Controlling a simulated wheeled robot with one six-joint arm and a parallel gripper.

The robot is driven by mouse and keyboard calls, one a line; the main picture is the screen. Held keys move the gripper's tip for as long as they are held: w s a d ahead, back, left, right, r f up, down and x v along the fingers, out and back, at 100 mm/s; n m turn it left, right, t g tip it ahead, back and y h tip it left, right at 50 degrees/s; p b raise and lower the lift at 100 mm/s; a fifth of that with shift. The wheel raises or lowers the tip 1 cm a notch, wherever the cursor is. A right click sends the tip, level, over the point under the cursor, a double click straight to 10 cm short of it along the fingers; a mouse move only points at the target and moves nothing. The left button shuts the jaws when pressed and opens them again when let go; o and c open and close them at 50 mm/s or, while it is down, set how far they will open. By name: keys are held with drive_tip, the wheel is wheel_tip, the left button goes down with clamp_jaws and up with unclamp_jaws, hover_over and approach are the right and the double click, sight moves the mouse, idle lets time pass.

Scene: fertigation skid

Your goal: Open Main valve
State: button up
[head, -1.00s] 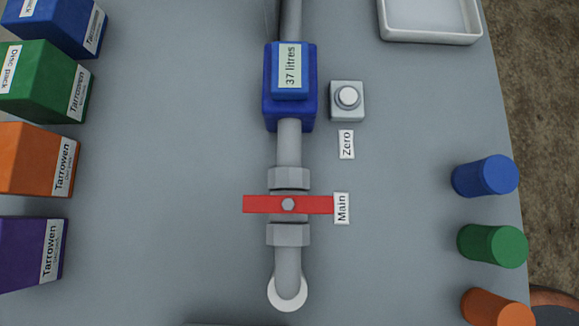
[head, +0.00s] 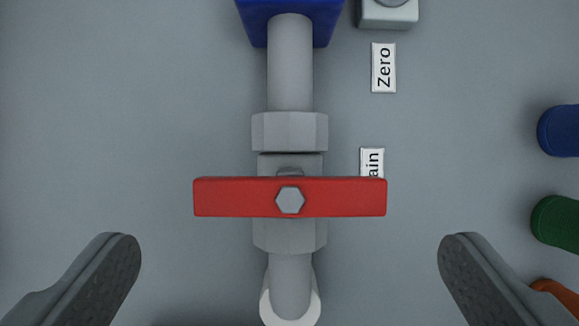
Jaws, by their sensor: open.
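The Main valve has a red bar handle (head: 240,197) with a grey hex bolt at its centre. The handle lies crosswise to the grey pipe (head: 290,65), which runs up and down the picture. The Main label (head: 372,161) is partly hidden behind the handle's right end. My gripper (head: 289,250) is open, with one dark finger at the lower left and one at the lower right. The fingers are wide apart, on either side of the handle's ends and a little below it in the picture. Nothing is between them but the valve and pipe, and they do not appear to touch the handle.
A blue meter (head: 290,20) sits on the pipe at the top. A grey button box (head: 388,14) and the Zero label (head: 383,68) are right of the pipe. Blue (head: 562,130) and green (head: 558,221) cylinders stand at the right edge. The grey panel at left is clear.

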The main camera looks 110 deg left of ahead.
sight(290, 204)
drive_tip(key=shift+x, duration=1.85)
drive_tip(key=shift+c, duration=0.2)
drive_tip(key=c, duration=0.9)
drive_tip(key=shift+o, duration=0.2)
